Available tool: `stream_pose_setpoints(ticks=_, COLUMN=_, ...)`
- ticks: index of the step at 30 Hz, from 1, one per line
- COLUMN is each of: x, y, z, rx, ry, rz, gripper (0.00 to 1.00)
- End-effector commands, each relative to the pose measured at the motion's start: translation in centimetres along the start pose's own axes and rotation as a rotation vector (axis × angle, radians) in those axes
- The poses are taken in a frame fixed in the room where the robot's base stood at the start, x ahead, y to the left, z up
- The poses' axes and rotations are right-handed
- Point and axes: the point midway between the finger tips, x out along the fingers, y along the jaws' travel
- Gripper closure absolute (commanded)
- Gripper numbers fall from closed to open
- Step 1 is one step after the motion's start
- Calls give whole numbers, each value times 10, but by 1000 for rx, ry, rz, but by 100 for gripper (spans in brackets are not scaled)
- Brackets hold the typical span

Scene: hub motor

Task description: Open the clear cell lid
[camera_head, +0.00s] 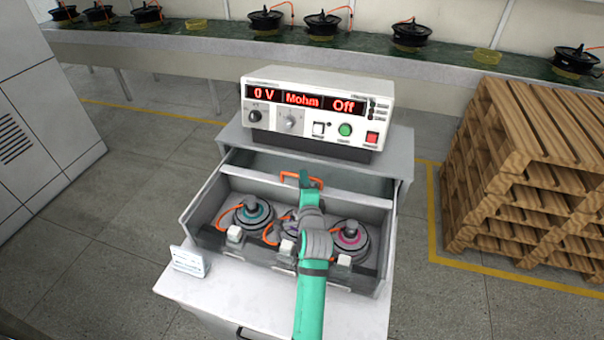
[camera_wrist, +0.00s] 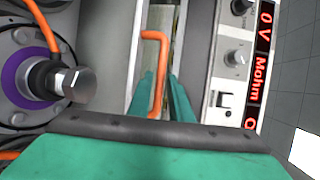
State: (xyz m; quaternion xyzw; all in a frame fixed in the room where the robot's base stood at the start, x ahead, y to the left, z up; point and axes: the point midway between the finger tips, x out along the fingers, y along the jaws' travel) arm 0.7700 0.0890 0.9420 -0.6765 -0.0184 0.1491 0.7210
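The clear cell lid is hard to make out; a pale bar (camera_head: 352,195) with an orange handle (camera_head: 301,178) crosses the back of the grey cell. I cannot tell the lid's exact angle. My gripper (camera_head: 308,180) reaches over the cell to the handle. In the wrist view, the orange handle (camera_wrist: 157,75) lies between the two green fingers of my gripper (camera_wrist: 160,88). The fingers are apart, with a narrow gap beside the handle. Inside the cell are hub motors: one with a teal ring (camera_head: 253,212), one with a pink ring (camera_head: 351,237), and a middle one partly hidden by my arm.
The tester (camera_head: 313,112) stands just behind the cell and reads 0 V, Mohm, Off. A small white sign (camera_head: 189,262) stands at the cell's front left. Stacked wooden pallets (camera_head: 530,180) are at the right. A conveyor with motors (camera_head: 322,25) runs along the back.

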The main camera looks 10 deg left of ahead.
Motion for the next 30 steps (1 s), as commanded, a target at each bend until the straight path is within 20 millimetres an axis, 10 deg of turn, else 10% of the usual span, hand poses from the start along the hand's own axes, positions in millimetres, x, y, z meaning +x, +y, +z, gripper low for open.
stream_pose_setpoints(ticks=9, x=-37, y=0, z=-1, rx=0, ry=1, rz=0, gripper=82)
stream_pose_setpoints(ticks=30, x=-40, y=0, z=1, rx=-1, ry=-1, rz=0, gripper=82)
